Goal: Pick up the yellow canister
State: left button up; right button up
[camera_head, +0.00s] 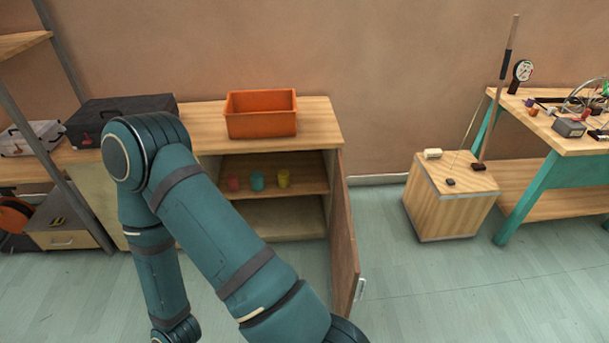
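The yellow canister (283,178) is small and stands upright on the upper shelf (310,178) inside an open cabinet. It is the rightmost of three small canisters. A teal canister (257,181) stands just left of it, and a red canister (233,184) stands left of the teal one. None of the three is held. One of my arms crosses the left and middle foreground and hides the cabinet's left part. Neither of my grippers shows in the picture.
The cabinet door (345,235) stands open on the right. An orange bin (261,117) and a black case (120,113) sit on the countertop (318,122). A wooden box (447,205) and a cluttered workbench (540,135) stand to the right. Floor between door and box is clear.

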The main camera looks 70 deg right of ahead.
aim_at(283, 175)
jog(key=i+z, duration=0.7)
jog(key=i+j+z, duration=0.15)
jog(key=i+z, duration=0.4)
jog(key=z, duration=0.2)
jog(key=i+z, duration=0.2)
jog(key=z, duration=0.3)
jog(key=i+j+z, duration=0.2)
jog(key=z, duration=0.25)
jog(key=i+j+z, duration=0.1)
jog(key=z, duration=0.3)
jog(key=i+j+z, duration=0.2)
jog(key=z, duration=0.25)
jog(key=i+j+z, duration=0.2)
jog(key=z, duration=0.2)
jog(key=i+j+z, duration=0.2)
jog(key=i+j, duration=0.15)
jog(key=i+j+z, duration=0.25)
jog(key=j, duration=0.3)
